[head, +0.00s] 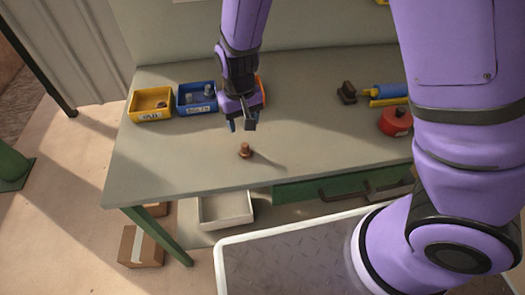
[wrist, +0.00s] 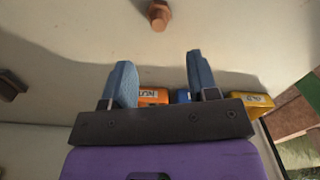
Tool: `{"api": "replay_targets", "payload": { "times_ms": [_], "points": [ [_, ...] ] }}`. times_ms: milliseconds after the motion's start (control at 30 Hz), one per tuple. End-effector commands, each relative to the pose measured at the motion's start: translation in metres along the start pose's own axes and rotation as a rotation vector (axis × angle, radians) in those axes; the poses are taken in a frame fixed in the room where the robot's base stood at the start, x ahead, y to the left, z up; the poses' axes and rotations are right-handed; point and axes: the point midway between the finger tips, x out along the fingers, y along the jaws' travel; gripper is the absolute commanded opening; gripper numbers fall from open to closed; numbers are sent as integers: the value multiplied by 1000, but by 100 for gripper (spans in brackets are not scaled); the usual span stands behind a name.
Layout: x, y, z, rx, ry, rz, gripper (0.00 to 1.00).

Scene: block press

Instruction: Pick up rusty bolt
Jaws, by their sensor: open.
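The rusty bolt (head: 245,151) stands on the workbench near its front edge, a brown bolt with a wider base. It also shows at the top of the wrist view (wrist: 158,14), beyond my fingertips and roughly centred between them. My gripper (head: 243,126) hangs above the bench, behind the bolt and apart from it. In the wrist view its two blue fingers (wrist: 158,72) are spread wide with nothing between them.
A yellow bin (head: 151,117) and a blue bin (head: 184,108) with parts stand at the back left. An orange bin (head: 261,90) is partly hidden behind my gripper. A dark block (head: 347,93), blue and yellow cylinders and a red round object (head: 396,121) lie right. Bench around the bolt is clear.

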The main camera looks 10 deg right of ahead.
Motion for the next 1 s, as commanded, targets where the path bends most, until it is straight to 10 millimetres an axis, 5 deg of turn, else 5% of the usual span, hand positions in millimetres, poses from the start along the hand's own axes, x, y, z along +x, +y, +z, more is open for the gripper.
{"api": "replay_targets", "payload": {
  "times_ms": [1000],
  "points": [
    [106, 1, -2, -1, -2, 2, 54]
  ]
}}
